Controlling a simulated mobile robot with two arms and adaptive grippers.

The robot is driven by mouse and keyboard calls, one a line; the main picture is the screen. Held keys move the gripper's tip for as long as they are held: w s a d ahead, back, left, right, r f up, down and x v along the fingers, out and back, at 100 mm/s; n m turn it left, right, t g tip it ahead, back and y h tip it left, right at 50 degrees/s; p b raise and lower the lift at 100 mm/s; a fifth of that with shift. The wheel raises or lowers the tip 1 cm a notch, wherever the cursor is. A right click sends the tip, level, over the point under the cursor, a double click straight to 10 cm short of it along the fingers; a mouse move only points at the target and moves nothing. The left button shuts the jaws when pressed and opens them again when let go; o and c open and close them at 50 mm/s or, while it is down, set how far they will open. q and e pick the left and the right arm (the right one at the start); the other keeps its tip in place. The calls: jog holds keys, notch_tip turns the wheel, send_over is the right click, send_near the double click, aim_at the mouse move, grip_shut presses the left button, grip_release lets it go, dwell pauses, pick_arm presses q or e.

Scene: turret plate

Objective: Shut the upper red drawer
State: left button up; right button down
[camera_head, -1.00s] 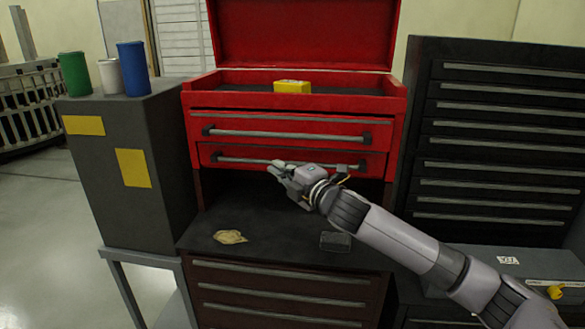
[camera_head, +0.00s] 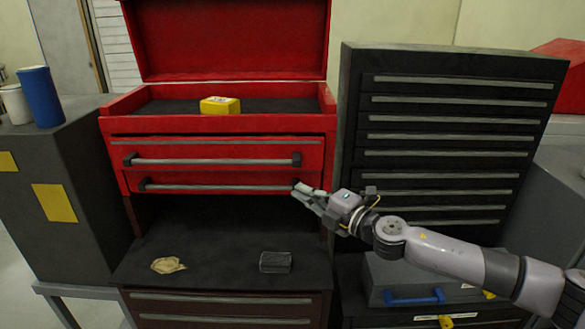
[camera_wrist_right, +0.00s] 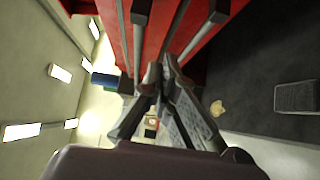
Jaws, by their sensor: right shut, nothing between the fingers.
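The upper red drawer (camera_head: 215,150) is in the red tool chest (camera_head: 110,118) in the head view, with a grey bar handle (camera_head: 215,161) across its front. Its front seems to stand out slightly past the lower red drawer (camera_head: 135,176); I cannot tell how far it is open. My right gripper (camera_head: 298,190) is shut and empty, in front of the right end of the lower drawer's handle (camera_head: 215,187). Contact is unclear. In the right wrist view the closed fingers (camera_wrist_right: 162,72) point toward the red drawer fronts. My left gripper is not in view.
A yellow box (camera_head: 220,105) sits in the chest's open top. A crumpled tan cloth (camera_head: 168,265) and a dark block (camera_head: 276,262) lie on the shelf below. A dark multi-drawer cabinet (camera_head: 352,110) stands right; a grey cabinet (camera_head: 95,150) stands left.

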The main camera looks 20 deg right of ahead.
aim_at(290, 167)
jog(key=w, duration=0.6)
jog(key=w+a+p, duration=0.1)
jog(key=w, duration=0.2)
jog(key=shift+f, duration=0.1)
jog(key=shift+d, duration=0.1)
jog(key=shift+w+d+b, duration=0.25)
jog(key=shift+w+b, duration=0.15)
jog(key=shift+w, duration=0.4)
jog(key=shift+w+d+b, duration=0.25)
jog(key=shift+w+b, duration=0.15)
jog(key=shift+w, duration=0.65)
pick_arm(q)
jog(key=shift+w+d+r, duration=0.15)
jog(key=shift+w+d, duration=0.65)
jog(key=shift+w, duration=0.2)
pick_arm(e)
jog(key=shift+d+r, duration=0.1)
jog(key=shift+r, duration=0.15)
